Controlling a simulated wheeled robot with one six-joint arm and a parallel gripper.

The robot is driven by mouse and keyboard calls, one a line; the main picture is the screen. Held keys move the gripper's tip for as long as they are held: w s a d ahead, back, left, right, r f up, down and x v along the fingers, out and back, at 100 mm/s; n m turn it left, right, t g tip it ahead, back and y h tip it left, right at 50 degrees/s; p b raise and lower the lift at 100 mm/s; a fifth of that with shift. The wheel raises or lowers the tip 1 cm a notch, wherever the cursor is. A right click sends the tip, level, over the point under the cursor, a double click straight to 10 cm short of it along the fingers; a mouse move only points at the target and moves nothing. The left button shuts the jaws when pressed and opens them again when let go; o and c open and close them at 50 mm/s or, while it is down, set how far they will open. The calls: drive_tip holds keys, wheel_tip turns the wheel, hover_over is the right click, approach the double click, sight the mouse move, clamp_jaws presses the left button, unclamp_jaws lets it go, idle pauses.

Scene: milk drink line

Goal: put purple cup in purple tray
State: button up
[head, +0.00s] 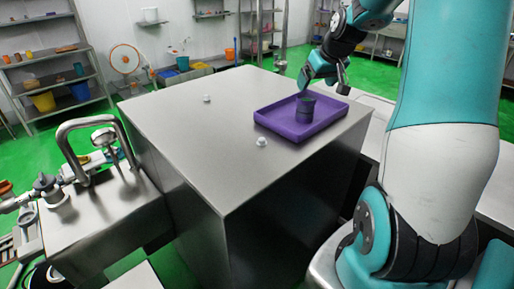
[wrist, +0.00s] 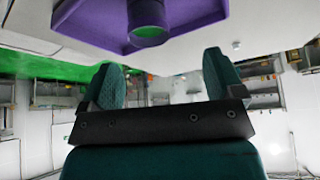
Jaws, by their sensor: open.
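The purple tray (head: 272,121) lies on the steel table. A dark purple cup (head: 305,110) stands upright inside it, toward its right half. In the wrist view the cup (wrist: 148,14) and part of the tray (wrist: 92,22) show at the top edge, partly cut off. My gripper (head: 324,82) is above and behind the cup in the head view, apart from it. Its two fingers are spread with nothing between them, as the wrist view also shows at my gripper (wrist: 163,76).
The steel table (head: 190,140) is mostly bare, with small white objects (head: 262,141) (head: 207,98) on it. A sink with a tap (head: 88,130) stands at the left. Shelves (head: 50,75) with containers line the back over a green floor.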

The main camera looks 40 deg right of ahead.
drive_tip(key=a+r+n+g+y, duration=0.15)
drive_tip(key=a+n+y, duration=0.25)
drive_tip(key=a, duration=1.9)
drive_tip(key=s+a+n+g+y, duration=0.1)
drive_tip(key=s+a+n+g, duration=0.3)
drive_tip(key=s+a, duration=1.5)
drive_tip(key=s+n, duration=0.1)
drive_tip(key=n, duration=0.1)
drive_tip(key=shift+s+a+f+n+y, duration=0.2)
drive_tip(key=shift+f+n+y, duration=0.1)
drive_tip(key=shift+y, duration=0.1)
drive_tip(key=shift+f+b, duration=0.7)
drive_tip(key=shift+b, duration=0.05)
